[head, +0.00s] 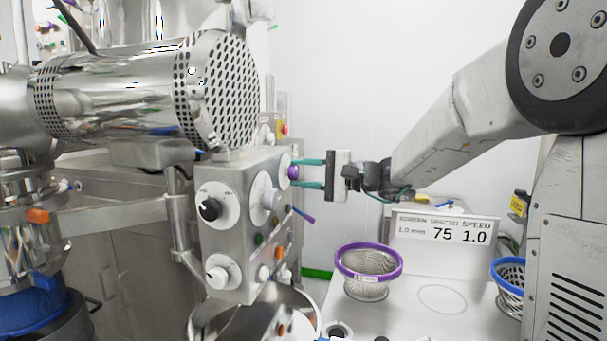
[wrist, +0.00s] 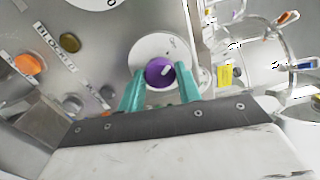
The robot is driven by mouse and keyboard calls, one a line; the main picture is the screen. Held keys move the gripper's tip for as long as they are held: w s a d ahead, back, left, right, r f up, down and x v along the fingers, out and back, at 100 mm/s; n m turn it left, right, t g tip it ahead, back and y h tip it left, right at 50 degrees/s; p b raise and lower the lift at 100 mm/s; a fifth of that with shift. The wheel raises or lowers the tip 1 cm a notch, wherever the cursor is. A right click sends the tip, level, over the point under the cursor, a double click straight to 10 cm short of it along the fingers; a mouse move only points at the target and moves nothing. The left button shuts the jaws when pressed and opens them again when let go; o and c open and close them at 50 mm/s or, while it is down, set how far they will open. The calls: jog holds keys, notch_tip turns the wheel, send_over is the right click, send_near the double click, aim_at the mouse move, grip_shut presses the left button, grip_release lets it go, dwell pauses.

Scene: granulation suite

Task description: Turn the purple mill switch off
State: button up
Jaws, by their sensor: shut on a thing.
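The purple mill switch (head: 293,173) is a round knob on the right side face of the steel control box (head: 240,240). In the wrist view the purple knob (wrist: 160,73) sits on a white round dial plate (wrist: 160,45), with a pale pointer mark on it. My gripper (head: 308,173) reaches in from the right with teal fingers. In the wrist view its fingertips (wrist: 160,85) are on either side of the knob, shut on it. The small lettering on the dial plate is too blurred to read.
The box also bears a black knob (head: 209,208), a white knob (head: 217,274) and several small buttons. A purple-rimmed sieve basket (head: 368,262) and a sign reading 75 and 1.0 (head: 444,229) stand on the white table. A blue-rimmed basket (head: 510,275) is at the right.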

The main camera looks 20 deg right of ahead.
jog(key=shift+n, duration=0.5)
jog(key=shift+f, duration=0.1)
jog(key=o, duration=1)
jog(key=v, duration=0.8)
